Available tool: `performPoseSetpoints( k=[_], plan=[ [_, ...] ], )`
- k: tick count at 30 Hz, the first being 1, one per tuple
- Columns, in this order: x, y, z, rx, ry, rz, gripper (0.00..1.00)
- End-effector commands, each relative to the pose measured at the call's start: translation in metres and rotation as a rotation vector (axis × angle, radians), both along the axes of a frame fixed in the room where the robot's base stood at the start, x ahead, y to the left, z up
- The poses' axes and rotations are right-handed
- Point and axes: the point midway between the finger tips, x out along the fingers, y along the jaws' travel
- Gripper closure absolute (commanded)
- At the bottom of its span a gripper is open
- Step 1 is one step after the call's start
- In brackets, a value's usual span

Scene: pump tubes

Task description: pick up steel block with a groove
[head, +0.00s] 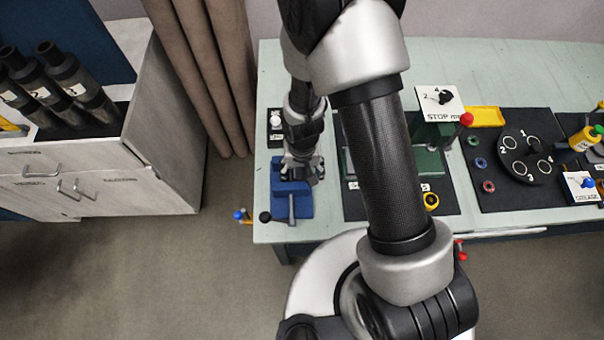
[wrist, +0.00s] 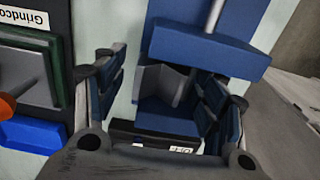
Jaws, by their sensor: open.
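My gripper (head: 302,172) is open and hangs over the blue vise (head: 292,202) at the left end of the table. In the wrist view its two fingers stand apart to the left and right, with their midpoint (wrist: 165,78) over the vise. A grey block (wrist: 173,86) with a V-shaped notch shows between the fingers, against the blue vise (wrist: 208,48). It looks like the steel block with a groove. No finger visibly grips it. In the head view my gripper hides the block.
A small black box with a white button (head: 276,121) stands behind the vise. A black mat with green equipment (head: 436,134) lies to the right, partly hidden by my arm. A grey cabinet (head: 160,150) stands left, across a floor gap.

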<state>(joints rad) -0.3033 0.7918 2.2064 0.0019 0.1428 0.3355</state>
Motion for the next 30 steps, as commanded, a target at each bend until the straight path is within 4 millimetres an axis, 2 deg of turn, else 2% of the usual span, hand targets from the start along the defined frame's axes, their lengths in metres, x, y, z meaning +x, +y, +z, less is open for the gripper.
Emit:
performPoseSetpoints(
  k=[2, 30],
  plan=[
    [-0.0001, 0.0, 0.0002, 0.0, 0.0, 0.0, 0.39],
    [0.0002, 0.0001, 0.0006, 0.0, -0.001, 0.0, 1.0]
  ],
)
